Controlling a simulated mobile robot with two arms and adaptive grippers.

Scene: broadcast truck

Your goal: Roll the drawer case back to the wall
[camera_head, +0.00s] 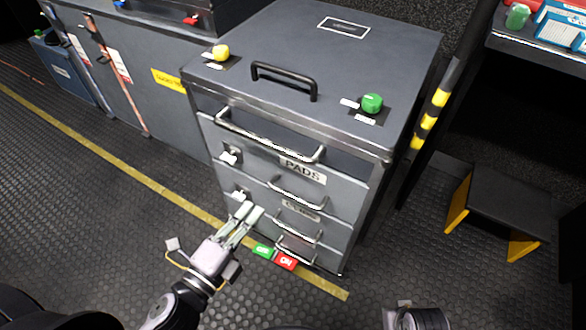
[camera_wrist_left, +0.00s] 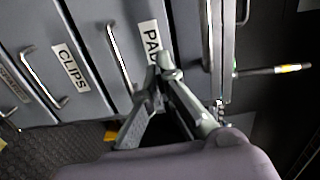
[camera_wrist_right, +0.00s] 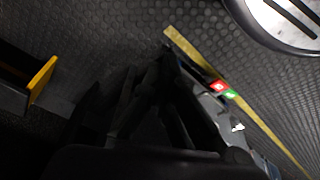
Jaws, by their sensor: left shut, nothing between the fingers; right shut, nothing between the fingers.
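The grey drawer case (camera_head: 330,75) stands upright in the middle of the head view, with a black top handle (camera_head: 284,80), a yellow knob (camera_head: 220,52) and a green knob (camera_head: 372,103). Its drawers have metal handles; the top one sits slightly out. My left gripper (camera_head: 245,215) is shut and empty in front of the lower drawers. In the left wrist view its fingers (camera_wrist_left: 166,62) lie across the drawer front (camera_wrist_left: 95,50) near the PADS label; contact cannot be told. My right gripper (camera_wrist_right: 172,62) is shut and empty, dark in the right wrist view; the head view hides its fingers.
A yellow floor line (camera_head: 130,172) runs past the case front, with green and red tags (camera_head: 286,262) near its base. Grey cabinets (camera_head: 150,70) stand left. A black step with yellow legs (camera_head: 497,205) stands right, below a shelf (camera_head: 540,50). The ribbed floor in front is clear.

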